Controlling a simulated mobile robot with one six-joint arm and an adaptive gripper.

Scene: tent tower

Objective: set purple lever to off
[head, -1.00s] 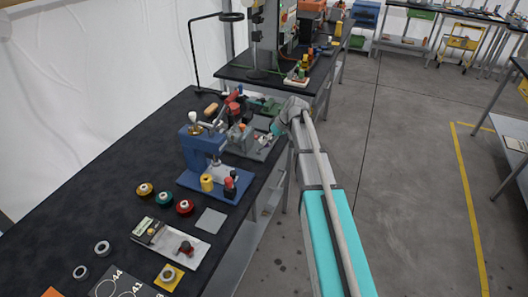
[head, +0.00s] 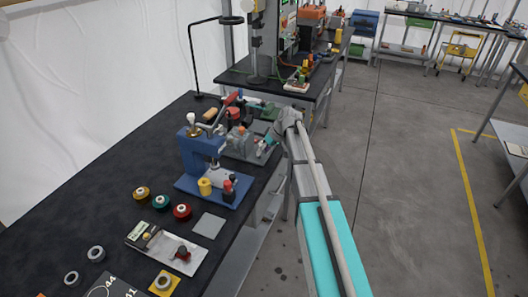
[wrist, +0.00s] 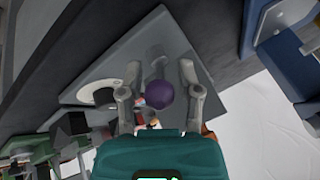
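The purple lever shows in the wrist view as a round purple knob (wrist: 159,95), with a grey plate (wrist: 150,45) beyond it. Its stem and setting cannot be made out. My gripper (wrist: 159,92) is open, with one finger on each side of the knob and gaps visible between. In the head view my gripper (head: 268,142) is at the grey fixture (head: 240,145) near the right edge of the black bench. The purple knob cannot be made out there.
A blue press (head: 203,158) stands just in front of the fixture, with a yellow cylinder (head: 205,187) on its base. A white round part (wrist: 98,95) is beside my left finger. Several spools, including a red spool (head: 182,211), lie nearer on the bench.

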